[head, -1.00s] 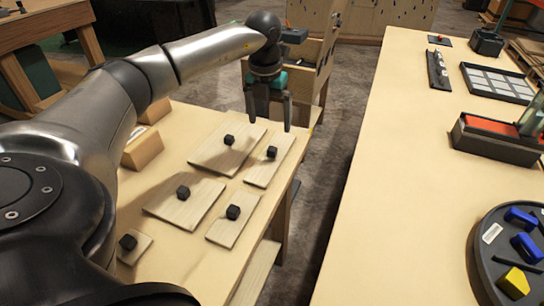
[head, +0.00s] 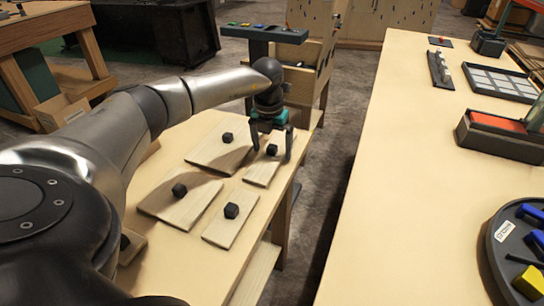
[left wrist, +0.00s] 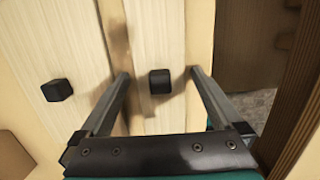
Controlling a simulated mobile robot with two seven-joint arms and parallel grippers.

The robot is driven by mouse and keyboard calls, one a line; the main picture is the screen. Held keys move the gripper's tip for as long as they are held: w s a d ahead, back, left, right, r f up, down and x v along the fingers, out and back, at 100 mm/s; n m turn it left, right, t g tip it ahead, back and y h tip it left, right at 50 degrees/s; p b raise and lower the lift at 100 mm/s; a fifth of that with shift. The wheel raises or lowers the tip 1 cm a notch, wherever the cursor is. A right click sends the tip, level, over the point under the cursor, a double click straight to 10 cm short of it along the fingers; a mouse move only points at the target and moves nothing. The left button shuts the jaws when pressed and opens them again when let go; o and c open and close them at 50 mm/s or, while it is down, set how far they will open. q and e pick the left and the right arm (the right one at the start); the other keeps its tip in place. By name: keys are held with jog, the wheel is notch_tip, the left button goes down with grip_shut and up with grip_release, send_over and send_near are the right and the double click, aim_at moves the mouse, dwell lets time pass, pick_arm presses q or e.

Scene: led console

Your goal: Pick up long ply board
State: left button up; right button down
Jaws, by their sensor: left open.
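Several pale plywood boards, each with a black cube knob, lie on the wooden table at left. A narrow board (head: 258,172) lies at the table's far right edge, and it also shows in the left wrist view (left wrist: 155,30). My left gripper (head: 272,153) is open above this board, with its fingers on either side of the black knob (head: 272,149). In the left wrist view the knob (left wrist: 160,82) sits between the open fingers (left wrist: 158,73), apart from both. I cannot tell whether the fingertips touch the board. My right gripper is out of view.
A wider board (head: 219,150) lies close to the left of the narrow one. Two more boards (head: 165,207) (head: 226,228) lie nearer. A long table (head: 400,180) with trays and a round dark dish (head: 492,262) stands at right, across a floor gap.

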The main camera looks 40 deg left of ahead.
pick_arm(q)
jog(key=c, duration=1.3)
